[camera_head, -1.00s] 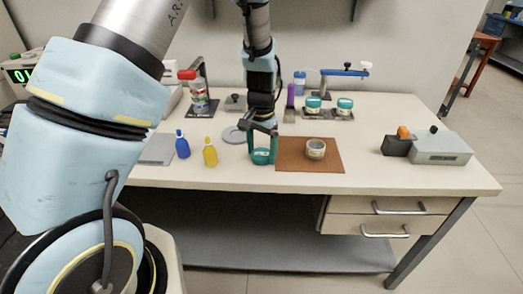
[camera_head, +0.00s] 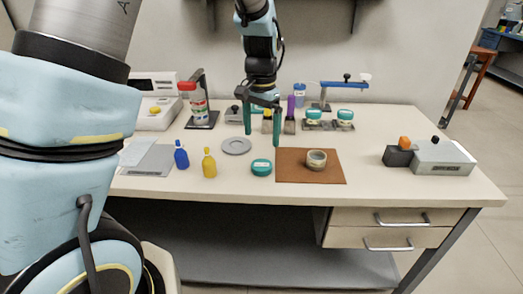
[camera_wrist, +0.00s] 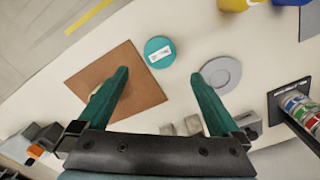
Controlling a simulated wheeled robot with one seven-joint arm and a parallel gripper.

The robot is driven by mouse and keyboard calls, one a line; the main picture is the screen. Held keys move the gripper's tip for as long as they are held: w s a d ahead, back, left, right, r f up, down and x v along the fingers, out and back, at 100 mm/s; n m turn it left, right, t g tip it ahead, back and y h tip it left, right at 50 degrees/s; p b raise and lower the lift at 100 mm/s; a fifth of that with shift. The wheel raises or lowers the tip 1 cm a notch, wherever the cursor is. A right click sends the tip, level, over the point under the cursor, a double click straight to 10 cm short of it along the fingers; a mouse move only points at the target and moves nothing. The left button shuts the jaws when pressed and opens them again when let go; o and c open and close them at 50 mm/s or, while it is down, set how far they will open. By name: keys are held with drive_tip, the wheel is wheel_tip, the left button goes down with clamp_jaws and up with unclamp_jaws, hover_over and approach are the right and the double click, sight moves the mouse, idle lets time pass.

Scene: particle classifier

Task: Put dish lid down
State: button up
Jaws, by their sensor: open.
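The teal dish lid (camera_head: 261,167), with a white label, lies on the bare table just left of the brown mat. It also shows in the wrist view (camera_wrist: 160,51), flat and apart from the fingers. My gripper (camera_head: 262,134) is open and empty, raised above and behind the lid. Its two teal fingers point down, and in the wrist view the gripper (camera_wrist: 160,75) spreads wide with nothing between the fingertips.
The brown mat (camera_head: 291,178) lies right of the lid. A grey disc (camera_head: 236,146) lies behind and left. A yellow bottle (camera_head: 209,162) and a blue bottle (camera_head: 181,154) stand left. Two teal-lidded dishes stand at the back.

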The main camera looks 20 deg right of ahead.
drive_tip(key=w+a+r+n, duration=0.1)
drive_tip(key=a+n, duration=0.2)
drive_tip(key=a, duration=0.5)
drive_tip(key=w+a+r+n, duration=0.1)
drive_tip(key=a+r+n, duration=0.1)
drive_tip(key=a, duration=0.6)
drive_tip(key=s+a+n, duration=0.2)
drive_tip(key=s+a, duration=0.1)
drive_tip(key=a, duration=0.4)
drive_tip(key=s+a+n+t, duration=0.1)
drive_tip(key=s+a+n, duration=0.2)
drive_tip(key=a, duration=0.4)
drive_tip(key=shift+f+n+t, duration=0.3)
drive_tip(key=shift+f, duration=0.15)
